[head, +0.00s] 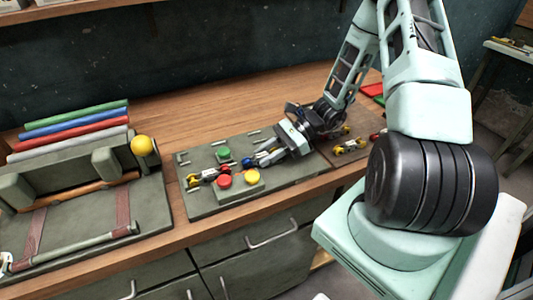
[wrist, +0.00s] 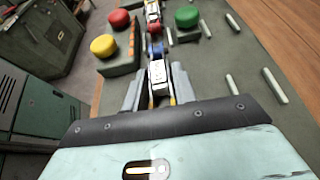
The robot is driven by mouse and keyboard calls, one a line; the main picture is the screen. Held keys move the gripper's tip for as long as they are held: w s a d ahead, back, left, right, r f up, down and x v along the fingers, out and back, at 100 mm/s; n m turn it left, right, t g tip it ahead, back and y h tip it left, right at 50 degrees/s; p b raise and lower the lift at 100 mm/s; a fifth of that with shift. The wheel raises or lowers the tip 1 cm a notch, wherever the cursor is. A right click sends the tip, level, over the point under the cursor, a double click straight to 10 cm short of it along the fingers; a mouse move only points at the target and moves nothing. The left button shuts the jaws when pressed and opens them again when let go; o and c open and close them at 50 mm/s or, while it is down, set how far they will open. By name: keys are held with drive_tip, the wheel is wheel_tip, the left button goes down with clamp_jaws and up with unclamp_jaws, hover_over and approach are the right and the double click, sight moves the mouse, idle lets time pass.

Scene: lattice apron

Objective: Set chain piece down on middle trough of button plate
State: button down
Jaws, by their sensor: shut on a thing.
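My gripper (wrist: 157,88) is shut on a chain piece with a pale body (wrist: 160,74) and a blue end (wrist: 154,48). In the head view my gripper (head: 261,157) is low over the middle of the grey-green button plate (head: 290,186), and the blue end (head: 248,162) points left. The held piece lies between the blocks of the red button (head: 224,181) and yellow button (head: 252,176) and the green button (head: 224,155). Another chain piece, red and yellow (head: 207,176), lies on the plate just beyond the blue end. I cannot tell whether the held piece touches the plate.
Several pale pegs (wrist: 274,86) stick up from the plate. More chain pieces (head: 350,146) lie on a brown board to the right. At left stands a grey rack (head: 75,222) with a yellow ball (head: 142,145) and coloured rolls (head: 75,123).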

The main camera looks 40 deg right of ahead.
drive_tip(key=c, duration=1)
unclamp_jaws()
drive_tip(key=shift+c, duration=0.2)
drive_tip(key=b+v, duration=0.2)
drive_tip(key=v, duration=1.5)
drive_tip(key=shift+d+b, duration=0.2)
drive_tip(key=shift+b, duration=0.15)
drive_tip(key=shift+r, duration=0.15)
